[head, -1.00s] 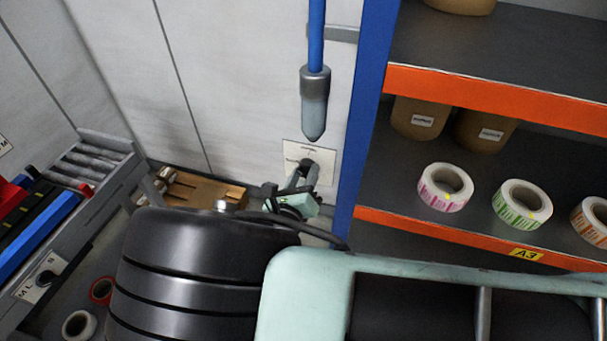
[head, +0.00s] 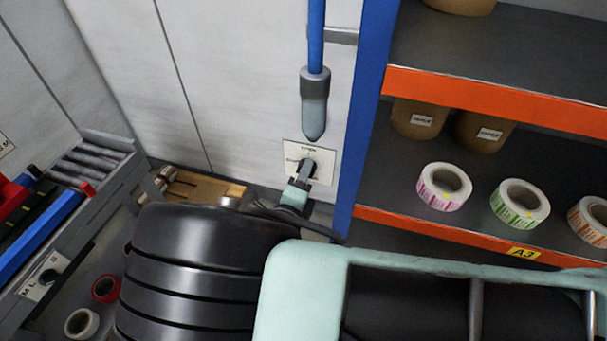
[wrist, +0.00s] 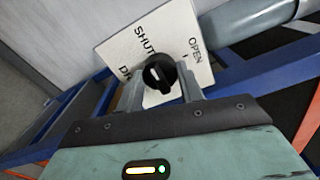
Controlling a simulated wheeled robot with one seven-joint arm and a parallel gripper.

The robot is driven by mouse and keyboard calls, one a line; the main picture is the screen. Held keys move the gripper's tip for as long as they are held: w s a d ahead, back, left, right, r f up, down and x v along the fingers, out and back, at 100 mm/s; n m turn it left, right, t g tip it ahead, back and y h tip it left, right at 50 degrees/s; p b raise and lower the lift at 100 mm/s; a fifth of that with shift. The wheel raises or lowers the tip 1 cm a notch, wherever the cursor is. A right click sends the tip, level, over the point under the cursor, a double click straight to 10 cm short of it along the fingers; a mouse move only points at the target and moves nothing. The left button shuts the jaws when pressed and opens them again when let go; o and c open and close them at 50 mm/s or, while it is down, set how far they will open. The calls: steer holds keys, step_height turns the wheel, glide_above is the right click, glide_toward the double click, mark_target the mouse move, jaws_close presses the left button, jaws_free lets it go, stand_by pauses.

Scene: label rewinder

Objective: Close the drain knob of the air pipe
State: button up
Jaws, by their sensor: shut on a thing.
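The black drain knob (wrist: 158,72) sits on a white plate (wrist: 120,52) marked SHUT and OPEN in the wrist view. Its white mark lies on the side toward the SHUT lettering; its exact angle is hard to read. My gripper (wrist: 162,84) has one finger on each side of the knob and is shut on it. In the head view, my gripper (head: 305,172) covers part of the knob, and the plate (head: 325,160) shows around it. The blue air pipe (head: 316,35) ends in a grey, pointed bowl (head: 314,105) just above the plate.
A blue post (head: 362,120) stands close to the right of the plate. Beyond it are orange-edged shelves (head: 500,98) with label rolls (head: 444,190). A pale wall (head: 230,80) lies behind.

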stand_by(0.6)
steer(key=o, duration=1)
steer(key=shift+s, duration=0.1)
